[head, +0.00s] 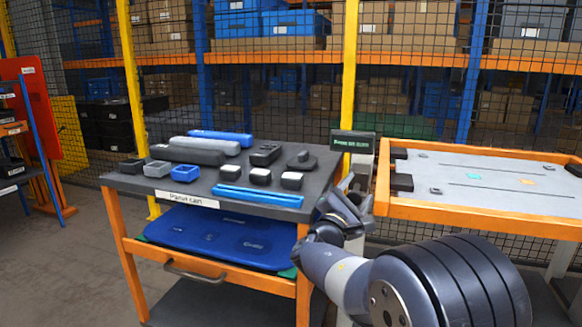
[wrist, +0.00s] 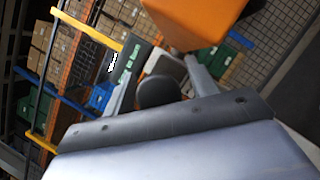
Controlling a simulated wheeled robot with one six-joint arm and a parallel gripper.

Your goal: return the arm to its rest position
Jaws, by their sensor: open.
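My gripper (head: 355,190) shows small in the head view, between the parts cart and the orange-framed table and partly hidden by my own wrist. In the wrist view my gripper (wrist: 160,85) has its two grey fingers apart, with no object held between them. A dark rounded shape shows between and behind the fingers. My arm is bent, reaching from the lower right of the head view toward the gap.
The parts cart (head: 205,205) carries grey and blue parts close left of my gripper. The orange-framed table (head: 470,190) stands close at right. A dark sign (head: 353,141) stands behind. Mesh fencing and shelves close off the back.

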